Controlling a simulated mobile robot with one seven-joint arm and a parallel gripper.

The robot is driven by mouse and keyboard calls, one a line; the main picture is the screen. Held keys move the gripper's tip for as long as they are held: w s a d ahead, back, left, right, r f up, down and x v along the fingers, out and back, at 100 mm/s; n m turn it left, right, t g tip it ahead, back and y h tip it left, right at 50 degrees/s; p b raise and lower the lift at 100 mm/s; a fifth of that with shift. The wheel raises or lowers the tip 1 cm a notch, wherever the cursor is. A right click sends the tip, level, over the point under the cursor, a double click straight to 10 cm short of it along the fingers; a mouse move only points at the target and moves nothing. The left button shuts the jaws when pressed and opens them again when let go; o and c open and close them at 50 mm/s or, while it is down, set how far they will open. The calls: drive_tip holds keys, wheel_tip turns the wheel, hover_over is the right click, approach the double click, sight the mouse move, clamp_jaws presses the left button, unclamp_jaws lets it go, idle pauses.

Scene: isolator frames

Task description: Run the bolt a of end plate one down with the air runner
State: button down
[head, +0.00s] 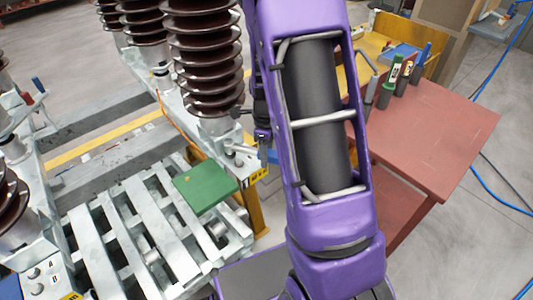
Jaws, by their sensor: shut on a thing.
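My purple arm crosses the middle of the head view and hides much of the work. What seems to be part of my gripper (262,125), dark and purple, shows at the arm's left edge. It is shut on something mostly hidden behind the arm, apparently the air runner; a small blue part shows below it. Close by on the left is a grey end plate (248,163) with a yellow label, at the foot of a brown ribbed insulator (205,55). A bolt (239,149) stands on this plate. Which bolt it is, and whether the tool touches it, I cannot tell.
A green block (206,187) lies on the grey slatted frame (130,215) at left. More insulators stand at left. A red table (440,120) at right carries green and dark bottle-like items (391,80). A blue hose (495,195) lies on the floor at right.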

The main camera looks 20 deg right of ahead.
idle(0.3)
wheel_tip(320, 180, up, 7)
drive_tip(key=p, duration=0.6)
drive_tip(key=shift+a, duration=0.1)
idle(0.5)
